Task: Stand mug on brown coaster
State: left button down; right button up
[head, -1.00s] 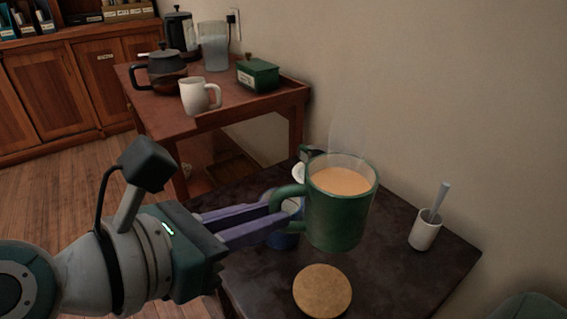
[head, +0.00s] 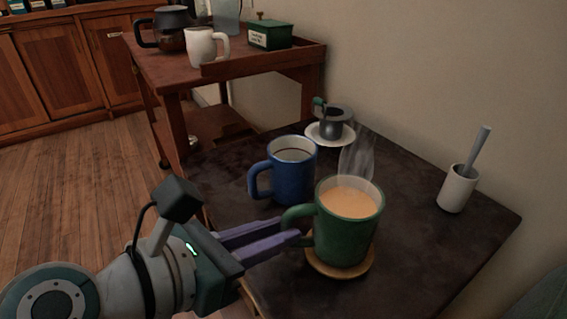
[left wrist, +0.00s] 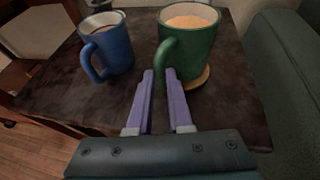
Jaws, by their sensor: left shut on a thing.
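A green mug (head: 347,235) of steaming milky-brown drink is upright over the round brown coaster (head: 364,268). It covers most of the coaster, whose rim shows in front and to the right. I cannot tell whether its base touches the coaster or hovers just above. My left gripper (head: 301,238) comes in from the left and is shut on the mug's handle. In the left wrist view the mug (left wrist: 187,50) stands beyond the purple fingers (left wrist: 160,77), with the coaster edge (left wrist: 202,78) at its right. My right gripper is out of view.
A blue mug (head: 293,172) with dark drink stands close to the left of the green mug. Behind are a dark cup (head: 334,122) on a white saucer (head: 323,139). A white pot (head: 457,190) with a utensil stands right. The dark table (head: 420,235) is bare around it.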

pick_arm(q)
jog(key=shift+w, duration=0.1)
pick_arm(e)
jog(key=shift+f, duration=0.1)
pick_arm(q)
jog(key=shift+f, duration=0.2)
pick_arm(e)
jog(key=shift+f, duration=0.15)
pick_arm(q)
jog(key=c, duration=0.8)
grip_release()
jog(key=shift+c, duration=0.2)
